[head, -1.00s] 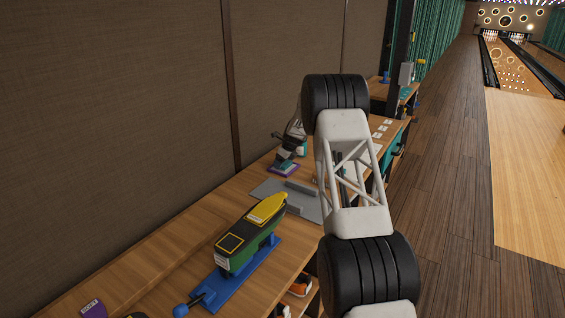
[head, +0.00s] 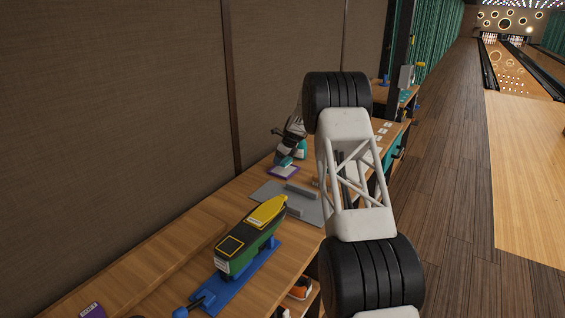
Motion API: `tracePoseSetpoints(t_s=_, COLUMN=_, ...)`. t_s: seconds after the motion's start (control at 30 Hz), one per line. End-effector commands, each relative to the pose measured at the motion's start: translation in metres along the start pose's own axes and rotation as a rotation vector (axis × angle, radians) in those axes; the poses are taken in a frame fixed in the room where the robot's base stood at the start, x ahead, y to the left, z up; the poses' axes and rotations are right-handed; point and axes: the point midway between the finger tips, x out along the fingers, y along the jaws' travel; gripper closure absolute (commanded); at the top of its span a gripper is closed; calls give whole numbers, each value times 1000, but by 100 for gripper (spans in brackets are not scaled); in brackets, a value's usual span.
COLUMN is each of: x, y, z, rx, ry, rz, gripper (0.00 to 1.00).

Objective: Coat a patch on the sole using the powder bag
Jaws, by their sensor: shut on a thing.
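A shoe (head: 245,260) with green and black sides lies sole up on a blue stand (head: 230,290). Its sole has a yellow front part (head: 267,212) and a black heel part with a yellow-outlined square (head: 231,246). My gripper (head: 287,153) is small in the head view, beyond the shoe, pointing down over a purple dish or pad (head: 284,173). It is shut on a small teal and pale thing (head: 284,162), likely the powder bag, at or just above the purple dish. Whether the two touch is too small to tell.
A grey plate (head: 268,192) with raised blocks lies on the wooden bench between the shoe and the purple dish. A brown wall (head: 120,100) runs along the bench's left side. My large arm links hide part of the bench's right side. White cards (head: 384,129) lie farther back.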

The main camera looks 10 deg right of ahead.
Motion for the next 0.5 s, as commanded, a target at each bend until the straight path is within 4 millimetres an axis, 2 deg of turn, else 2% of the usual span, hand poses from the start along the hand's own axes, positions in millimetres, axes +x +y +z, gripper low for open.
tracePoseSetpoints(t_s=0.5, x=-28, y=0, z=11, rx=-1, ry=0, rz=-1, gripper=40)
